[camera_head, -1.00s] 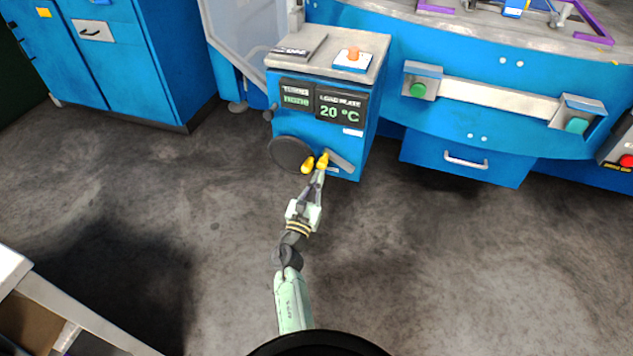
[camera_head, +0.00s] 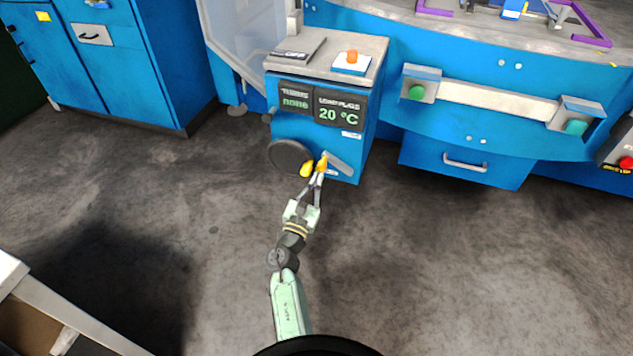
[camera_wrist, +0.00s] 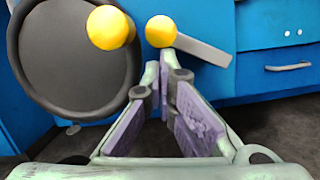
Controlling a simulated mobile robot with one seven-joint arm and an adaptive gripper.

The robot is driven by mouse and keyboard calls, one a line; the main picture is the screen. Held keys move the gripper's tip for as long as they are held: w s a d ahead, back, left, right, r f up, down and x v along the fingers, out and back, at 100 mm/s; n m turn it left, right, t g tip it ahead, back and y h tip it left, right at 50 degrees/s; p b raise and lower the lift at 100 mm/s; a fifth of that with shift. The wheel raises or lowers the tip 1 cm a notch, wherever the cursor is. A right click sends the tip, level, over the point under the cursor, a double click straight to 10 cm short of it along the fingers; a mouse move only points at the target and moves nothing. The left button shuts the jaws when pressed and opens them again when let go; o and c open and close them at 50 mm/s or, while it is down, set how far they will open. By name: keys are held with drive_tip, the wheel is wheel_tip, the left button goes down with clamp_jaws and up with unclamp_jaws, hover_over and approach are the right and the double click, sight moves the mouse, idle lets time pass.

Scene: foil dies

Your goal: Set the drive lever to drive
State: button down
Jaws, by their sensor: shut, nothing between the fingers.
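The lever is a flat grey bar (camera_head: 338,163) with a yellow knob (camera_head: 322,164) at its left end, low on the front of the blue cabinet. It slopes down to the right from the knob; the wrist view shows its bar (camera_wrist: 205,50) and knob (camera_wrist: 160,31) too. My gripper (camera_head: 319,181) is shut and empty, its fingertips just below the lever's knob. In the wrist view the fingertips (camera_wrist: 156,78) meet under that knob; whether they touch it I cannot tell. A small label by the lever is partly hidden and unreadable.
A dark handwheel (camera_head: 287,156) with its own yellow knob (camera_head: 306,170) sits close left of the lever. Above are a display (camera_head: 340,108) reading 20 °C and an orange button (camera_head: 352,56). A drawer (camera_head: 465,163) is to the right. The floor in front is clear.

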sight(323, 168)
drive_tip(key=shift+r+m, duration=0.35)
drive_tip(key=shift+m, duration=0.05)
drive_tip(key=r+m, duration=0.1)
drive_tip(key=d+r+m+g+h+b, duration=0.1)
drive_tip(key=m, duration=0.1)
drive_tip(key=shift+s+r+m+h, duration=0.1)
drive_tip(key=shift+r+m+h, duration=0.2)
drive_tip(key=shift+r, duration=0.1)
drive_tip(key=m, duration=0.2)
drive_tip(key=r+m+g, duration=0.1)
drive_tip(key=m, duration=0.1)
drive_tip(key=shift+s+d+h, duration=0.1)
drive_tip(key=shift+d+h, duration=0.1)
drive_tip(key=shift+h, duration=0.1)
drive_tip(key=shift+s+d+r+m+g+b, duration=0.1)
drive_tip(key=shift+d+r+m+g, duration=0.15)
drive_tip(key=shift+m, duration=0.55)
drive_tip(key=shift+s+d+r+m+g+b, duration=0.15)
drive_tip(key=shift+d+r+m, duration=0.25)
drive_tip(key=shift+m, duration=0.4)
drive_tip(key=shift+s+d+r+m+g+b, duration=0.1)
drive_tip(key=shift+d+r+m+g, duration=0.15)
drive_tip(key=shift+m, duration=0.55)
drive_tip(key=v, duration=1.2)
drive_tip(key=shift+f, duration=0.15)
drive_tip(key=shift+w, duration=0.1)
